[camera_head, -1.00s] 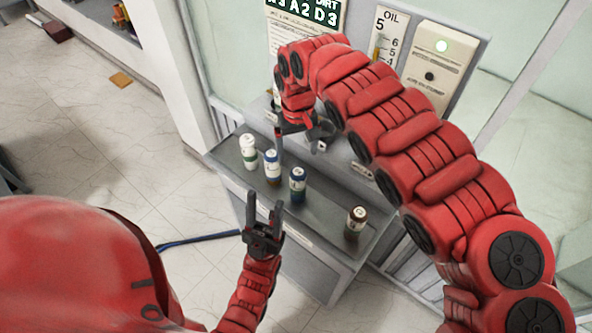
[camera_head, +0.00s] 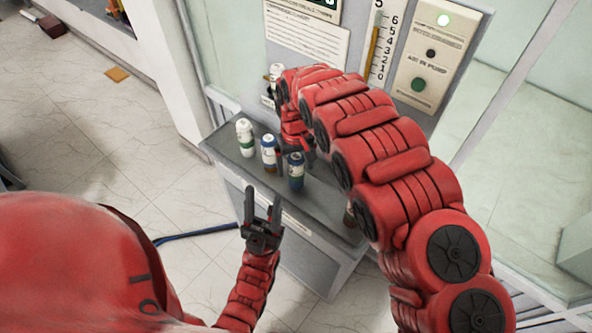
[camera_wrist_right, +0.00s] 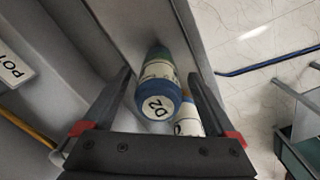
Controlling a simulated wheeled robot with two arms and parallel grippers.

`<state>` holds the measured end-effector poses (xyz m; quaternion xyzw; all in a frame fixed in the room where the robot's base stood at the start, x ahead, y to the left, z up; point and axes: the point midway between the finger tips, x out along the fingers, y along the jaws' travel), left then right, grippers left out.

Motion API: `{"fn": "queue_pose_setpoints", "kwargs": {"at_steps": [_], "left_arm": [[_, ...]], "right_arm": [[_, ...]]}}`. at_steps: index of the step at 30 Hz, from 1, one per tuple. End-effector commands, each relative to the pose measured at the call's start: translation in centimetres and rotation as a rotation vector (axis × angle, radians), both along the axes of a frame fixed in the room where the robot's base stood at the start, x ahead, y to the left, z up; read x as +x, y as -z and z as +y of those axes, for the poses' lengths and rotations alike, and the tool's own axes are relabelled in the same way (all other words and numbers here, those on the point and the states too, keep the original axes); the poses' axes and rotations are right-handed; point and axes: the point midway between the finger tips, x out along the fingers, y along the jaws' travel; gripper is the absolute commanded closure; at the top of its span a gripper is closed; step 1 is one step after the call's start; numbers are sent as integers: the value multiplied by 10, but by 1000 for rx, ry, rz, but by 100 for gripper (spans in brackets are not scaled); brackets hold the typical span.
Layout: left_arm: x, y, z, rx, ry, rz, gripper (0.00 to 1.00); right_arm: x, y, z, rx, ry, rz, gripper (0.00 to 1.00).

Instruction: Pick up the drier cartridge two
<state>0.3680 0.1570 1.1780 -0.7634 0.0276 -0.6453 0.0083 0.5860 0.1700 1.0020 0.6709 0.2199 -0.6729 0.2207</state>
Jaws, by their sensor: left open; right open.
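A blue cartridge marked D2 (camera_wrist_right: 157,82), with a pale label and a green band, stands between the fingers of my right gripper (camera_wrist_right: 159,76) in the right wrist view. The fingers are open, with a gap on each side of it. It appears to be the dark blue cartridge (camera_head: 296,172) on the grey shelf (camera_head: 262,187) in the head view. There, my right gripper (camera_head: 296,153) is just above and behind it, partly hidden by its own arm. My left gripper (camera_head: 262,212) is open and empty, in front of the shelf.
A brown cartridge (camera_head: 350,217) is mostly hidden by my right arm. The panel with the oil gauge (camera_head: 381,45) rises behind the shelf.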

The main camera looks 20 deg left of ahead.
Motion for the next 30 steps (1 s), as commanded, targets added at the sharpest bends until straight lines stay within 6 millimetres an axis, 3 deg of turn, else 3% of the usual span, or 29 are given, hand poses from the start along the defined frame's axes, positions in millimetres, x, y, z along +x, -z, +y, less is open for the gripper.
{"fn": "queue_pose_setpoints", "kwargs": {"at_steps": [6, 12, 18, 30], "left_arm": [[0, -23, 0, 0, 0, 0, 50], [0, -28, 0, 0, 0, 0, 50], [0, -27, 0, 0, 0, 0, 50], [0, -27, 0, 0, 0, 0, 50]], "right_arm": [[1, 21, 0, 1, 1, 2, 8], [2, 38, 0, 3, 1, -2, 8], [2, 40, 0, 3, 1, -2, 8], [2, 40, 0, 3, 1, -2, 79]]}}
